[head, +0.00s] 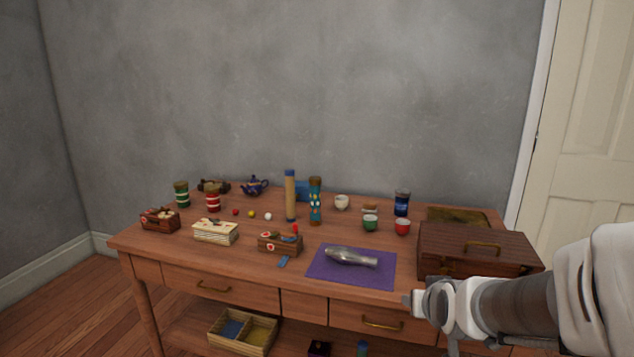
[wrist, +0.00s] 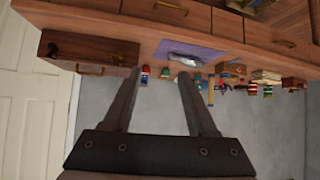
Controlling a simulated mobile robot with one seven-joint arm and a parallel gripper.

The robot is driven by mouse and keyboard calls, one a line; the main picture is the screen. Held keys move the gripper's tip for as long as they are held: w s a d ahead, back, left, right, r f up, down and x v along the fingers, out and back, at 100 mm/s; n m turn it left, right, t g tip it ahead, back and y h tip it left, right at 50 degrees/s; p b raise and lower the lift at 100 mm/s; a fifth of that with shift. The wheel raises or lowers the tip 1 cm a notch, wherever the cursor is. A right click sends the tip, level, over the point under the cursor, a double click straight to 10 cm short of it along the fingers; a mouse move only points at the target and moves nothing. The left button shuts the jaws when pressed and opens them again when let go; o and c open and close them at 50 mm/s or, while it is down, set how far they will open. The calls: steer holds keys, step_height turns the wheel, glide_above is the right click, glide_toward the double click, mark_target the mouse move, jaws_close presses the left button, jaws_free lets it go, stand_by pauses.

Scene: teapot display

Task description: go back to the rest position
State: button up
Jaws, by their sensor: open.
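My arm reaches in from the right of the head view, in front of the table's right front corner. My gripper (wrist: 158,80) shows in the wrist view with its two fingers apart and nothing between them. In the head view its end (head: 418,302) is seen small, at the front edge of the wooden table (head: 200,262). The wrist view is upside down, with the table along the top. The gripper touches no object that I can see.
A dark wooden case (head: 475,248) stands at the table's right, close to my arm. A silver object (head: 350,258) lies on a purple mat (head: 322,272). Cups, small boxes, a blue teapot (head: 254,186) and tall cylinders (head: 290,197) fill the rest. A door (head: 590,120) is at right.

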steer(key=s+a+r+n+g+y, duration=0.1)
steer(key=s+a+r+g, duration=0.15)
steer(key=s, duration=0.75)
steer(key=s+a+r+g, duration=0.2)
steer(key=s+a+r, duration=0.1)
steer(key=s, duration=0.8)
step_height(320, 180, up, 18)
steer(key=p, duration=1.8)
steer(key=shift+w+d, duration=0.2)
steer(key=shift+w, duration=0.1)
